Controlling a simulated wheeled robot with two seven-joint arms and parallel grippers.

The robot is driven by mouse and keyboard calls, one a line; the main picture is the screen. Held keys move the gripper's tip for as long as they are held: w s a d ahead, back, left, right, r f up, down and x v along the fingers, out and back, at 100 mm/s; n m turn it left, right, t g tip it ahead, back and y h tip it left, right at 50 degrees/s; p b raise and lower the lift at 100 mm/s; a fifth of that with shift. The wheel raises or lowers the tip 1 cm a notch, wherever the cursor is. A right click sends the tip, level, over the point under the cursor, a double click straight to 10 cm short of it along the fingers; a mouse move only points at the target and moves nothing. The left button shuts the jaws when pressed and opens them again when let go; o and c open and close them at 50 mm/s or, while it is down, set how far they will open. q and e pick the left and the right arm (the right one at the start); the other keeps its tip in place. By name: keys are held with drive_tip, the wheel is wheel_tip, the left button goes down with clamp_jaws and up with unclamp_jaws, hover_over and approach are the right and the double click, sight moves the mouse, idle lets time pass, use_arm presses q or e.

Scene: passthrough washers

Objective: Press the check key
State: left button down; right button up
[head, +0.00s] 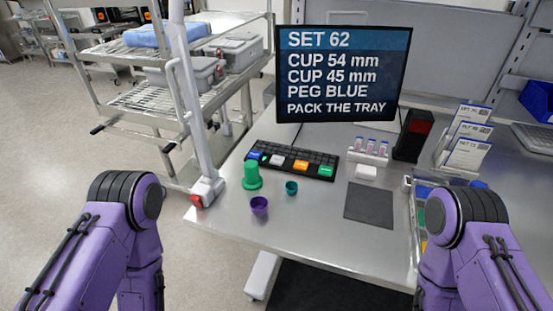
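A black keyboard (290,152) lies on the steel table below the screen. Its front row has coloured keys: a blue key (254,155), a small green key (264,158), a white key (277,160), an orange key (300,165) and a larger green key (325,171). Their labels are too small to read, so I cannot tell which is the check key. The screen (343,73) reads SET 62, CUP 54 mm, CUP 45 mm, PEG BLUE, PACK THE TRAY. Purple links of both my arms show at the lower left and lower right; neither gripper is in view.
A green stepped object (252,175), purple cup (259,205) and teal cup (291,188) stand in front of the keyboard. A vial rack (368,152), white block (366,172) and dark mat (369,204) lie to its right. A tray (416,200) is partly hidden by my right arm.

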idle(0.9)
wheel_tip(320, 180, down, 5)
drive_tip(key=b, duration=0.5)
